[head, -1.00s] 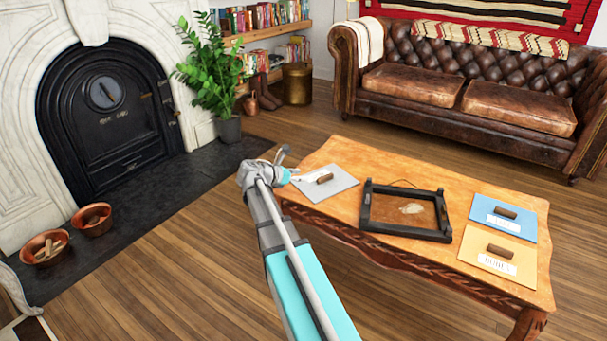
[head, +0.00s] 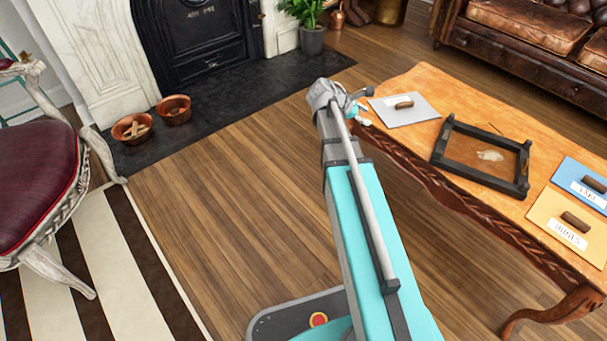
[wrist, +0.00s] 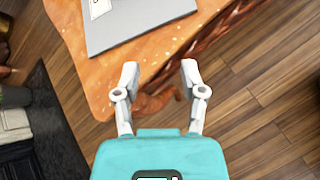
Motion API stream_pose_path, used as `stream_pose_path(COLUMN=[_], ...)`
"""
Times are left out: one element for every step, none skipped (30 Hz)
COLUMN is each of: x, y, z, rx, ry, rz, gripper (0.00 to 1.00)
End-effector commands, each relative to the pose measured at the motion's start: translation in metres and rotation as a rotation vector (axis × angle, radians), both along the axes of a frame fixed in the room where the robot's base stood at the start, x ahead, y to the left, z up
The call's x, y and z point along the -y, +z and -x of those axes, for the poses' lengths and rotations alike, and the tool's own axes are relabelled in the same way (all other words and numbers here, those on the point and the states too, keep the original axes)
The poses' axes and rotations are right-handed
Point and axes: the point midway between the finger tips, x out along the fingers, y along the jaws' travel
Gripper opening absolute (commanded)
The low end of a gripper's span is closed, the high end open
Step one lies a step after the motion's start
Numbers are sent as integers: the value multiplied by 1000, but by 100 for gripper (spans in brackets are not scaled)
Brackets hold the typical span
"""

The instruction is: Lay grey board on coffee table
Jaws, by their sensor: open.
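The grey board (head: 412,112) lies flat on the left end of the wooden coffee table (head: 425,82), with a small brown handle on top. In the wrist view the grey board (wrist: 140,24) lies near the table's edge, at the top of the picture, with part of it cut off. My gripper (wrist: 158,72) is open and empty, its fingertips apart from the board and over the table's rim. In the head view my gripper (head: 362,112) is beside the table's left end, partly hidden by my arm.
A dark frame (head: 440,145), a blue board (head: 568,172) and a yellow board (head: 548,235) lie on the same table. Copper bowls (head: 132,130) stand by the fireplace. A red chair (head: 35,170) is at left. Wooden floor between is clear.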

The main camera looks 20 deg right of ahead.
Motion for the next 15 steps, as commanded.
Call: stream_pose_path(x=[-15,-24,-37,-46,-55,-67,-76,-86,-98,-108,-117,-130,-140,-149,-162], y=[-8,-13,-19,-23,-28,-33,-37,-41,-46,-49,-52,-56,-59,-61,-64], z=[11,16,21,26,30,36,40,45,51,56,61,67,72,77,85], rx=[59,95,142,178,210,251,280,308,343,367,389,416,435,452,471], ry=[-40,-70,-111,-143,-177,-224,-260,-296,-348,-388,-429,-484,-527,-571,-631], rz=[-56,-92,-140,-176,-212,-259,-294,-330,-376,-410,-444,-487,-520,-551,-591], gripper=[54,54,54,54,54,54,54,54,54,54,54,54,54,54,54])
